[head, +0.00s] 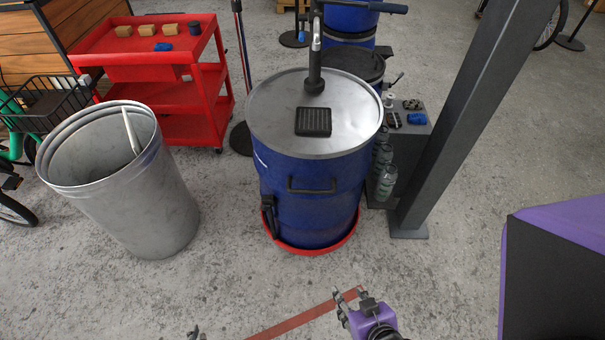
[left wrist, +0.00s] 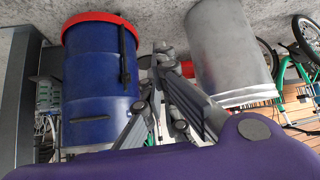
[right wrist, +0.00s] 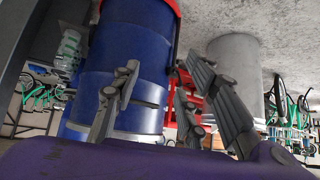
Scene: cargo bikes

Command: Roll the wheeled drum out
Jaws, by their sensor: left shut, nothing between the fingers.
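The wheeled drum (head: 305,185) is blue with a grey metal lid (head: 270,110) and stands upright on a red round base (head: 320,248). A dark handle (head: 312,187) is on its near side; a black pad and a pump stem are on the lid. My right gripper (head: 350,296) is in front of the drum, low in the head view, open and empty, apart from it; its spread fingers show in the right wrist view (right wrist: 155,75). My left gripper (left wrist: 162,50) is shut and empty; only its tip shows at the head view's bottom edge. The drum's wheels are hidden.
A grey metal bin (head: 150,200) stands left of the drum, a red cart (head: 180,95) behind it. A dark post (head: 450,130) and a low grey stand with bottles (head: 385,180) are close on the right. Open floor lies in front, with a red-brown strip (head: 300,320).

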